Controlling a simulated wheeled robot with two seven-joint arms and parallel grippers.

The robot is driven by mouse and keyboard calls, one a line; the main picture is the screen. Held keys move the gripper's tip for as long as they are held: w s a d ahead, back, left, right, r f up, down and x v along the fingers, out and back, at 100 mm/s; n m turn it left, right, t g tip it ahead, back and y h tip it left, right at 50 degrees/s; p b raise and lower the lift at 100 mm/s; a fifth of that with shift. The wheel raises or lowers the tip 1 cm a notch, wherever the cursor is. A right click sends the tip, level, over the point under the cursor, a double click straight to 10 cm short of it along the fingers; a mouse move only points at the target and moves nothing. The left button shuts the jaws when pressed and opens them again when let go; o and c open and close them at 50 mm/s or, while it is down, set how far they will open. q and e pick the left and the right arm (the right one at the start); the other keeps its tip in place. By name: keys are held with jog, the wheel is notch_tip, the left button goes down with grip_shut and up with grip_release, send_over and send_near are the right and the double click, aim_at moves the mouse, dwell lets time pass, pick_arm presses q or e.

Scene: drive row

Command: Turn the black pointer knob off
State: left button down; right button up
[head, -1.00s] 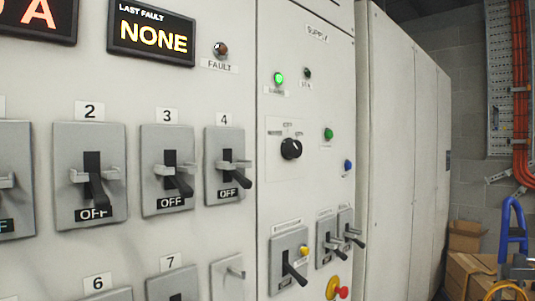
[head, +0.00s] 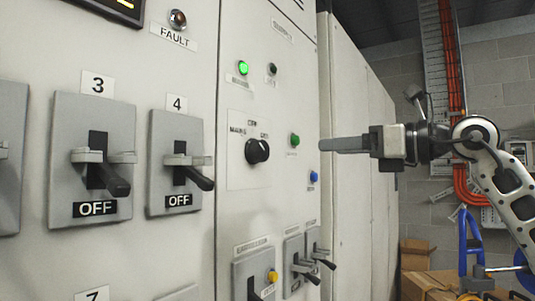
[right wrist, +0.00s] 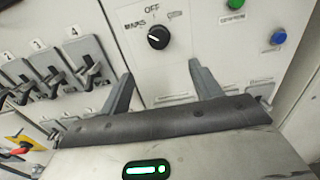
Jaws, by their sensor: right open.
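The black pointer knob (head: 257,151) sits on a pale plate on the supply panel, right of the grey switches. In the right wrist view, the knob (right wrist: 158,38) has a white mark pointing left, toward the MAINS label; OFF is printed above it. My right gripper (head: 325,145) comes in from the right in the head view, its fingers pointing left, apart from the knob. In the right wrist view its two fingers (right wrist: 158,68) are spread and empty, below the knob in the picture. My left gripper is not in view.
A lit green lamp (head: 243,68), a green button (head: 294,140) and a blue button (head: 313,177) surround the knob. Levers stick out from switch 4 (head: 177,165) and the lower switches (head: 294,268). Boxes (head: 430,284) and a blue hand truck (head: 470,240) stand at right.

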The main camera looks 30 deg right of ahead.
aim_at(265, 151)
jog(key=p+x, duration=0.5)
jog(key=x, duration=0.9)
jog(key=shift+w+a+r+p, duration=0.1)
jog(key=shift+a+r+p, duration=0.1)
jog(key=shift+p, duration=0.2)
jog(key=shift+w+a+f, duration=0.15)
jog(key=shift+w, duration=0.2)
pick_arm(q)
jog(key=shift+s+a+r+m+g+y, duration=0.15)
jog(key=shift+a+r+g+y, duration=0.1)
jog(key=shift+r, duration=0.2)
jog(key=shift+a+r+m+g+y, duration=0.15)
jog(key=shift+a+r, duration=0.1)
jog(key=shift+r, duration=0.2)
pick_arm(e)
jog(key=c, duration=1)
